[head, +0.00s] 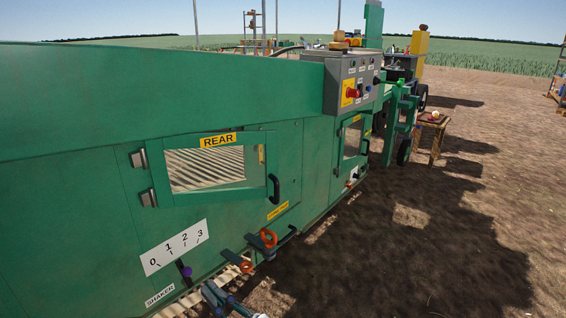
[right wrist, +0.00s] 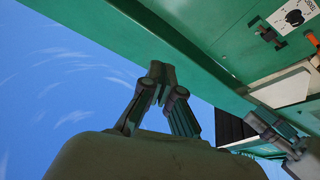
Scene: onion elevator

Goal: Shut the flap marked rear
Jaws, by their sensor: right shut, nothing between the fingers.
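The flap marked rear (head: 220,183) is a green framed panel with a slatted window on the side of the green machine, in the head view. Its yellow REAR label (head: 217,140) is at the top, its two grey hinges are on the left, and a black handle (head: 274,188) is on its right edge. I cannot tell for sure whether it stands flush or slightly ajar. My right gripper (right wrist: 160,72) is shut and empty in the right wrist view, against sky and close to a green machine edge. My left gripper is not in view.
A grey control box (head: 345,85) with a red button juts out at the upper right. Bare soil (head: 420,230) lies open to the right.

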